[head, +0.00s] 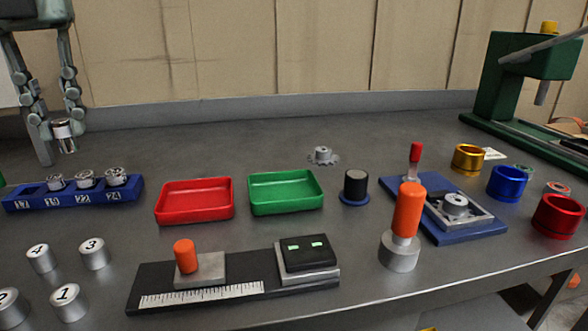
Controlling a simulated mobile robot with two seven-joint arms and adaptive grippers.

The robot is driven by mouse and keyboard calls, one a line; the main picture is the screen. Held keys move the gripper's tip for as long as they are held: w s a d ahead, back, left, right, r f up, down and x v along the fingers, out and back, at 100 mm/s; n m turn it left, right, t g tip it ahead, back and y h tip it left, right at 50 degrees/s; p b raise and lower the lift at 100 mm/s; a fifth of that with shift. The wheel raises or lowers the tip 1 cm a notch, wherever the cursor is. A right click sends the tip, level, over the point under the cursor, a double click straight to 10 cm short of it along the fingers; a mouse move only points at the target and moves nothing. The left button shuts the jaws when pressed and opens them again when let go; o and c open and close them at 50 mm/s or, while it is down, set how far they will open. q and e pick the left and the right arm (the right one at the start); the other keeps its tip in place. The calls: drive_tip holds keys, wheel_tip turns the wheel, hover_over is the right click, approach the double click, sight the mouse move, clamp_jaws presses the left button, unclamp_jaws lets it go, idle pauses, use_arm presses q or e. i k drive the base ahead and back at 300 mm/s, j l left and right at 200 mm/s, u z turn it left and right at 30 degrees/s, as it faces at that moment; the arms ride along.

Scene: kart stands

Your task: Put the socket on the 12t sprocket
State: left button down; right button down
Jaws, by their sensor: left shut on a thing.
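My left gripper (58,132) is at the upper left, shut on a silver socket (65,137) held above the blue socket rack (18,203). The rack holds more silver sockets (84,180); its leftmost place, marked 17, looks empty. A small grey toothed sprocket (322,157) with a raised hub lies on the bench behind the green tray. Another round silver part (455,205) sits in a fixture on the blue plate (470,231) at the right. No tooth count is readable on either. My right gripper is not in view.
Red (194,216) and green (286,208) trays stand mid-bench. An orange-handled tool (407,215) stands upright before the blue plate. A ruler fixture (215,295) and numbered weights (68,303) are in front. Coloured cups (507,183) and a green press (510,85) are right. The rear middle is mostly clear.

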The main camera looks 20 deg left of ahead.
sight(457, 200)
drive_tip(key=i+l, duration=0.15)
drive_tip(key=l, duration=0.25)
drive_tip(key=i+l, duration=0.1)
drive_tip(key=l, duration=0.3)
drive_tip(key=i+l, duration=0.15)
drive_tip(key=l, duration=0.2)
drive_tip(key=i+l, duration=0.15)
drive_tip(key=l, duration=0.25)
drive_tip(key=z, duration=0.05)
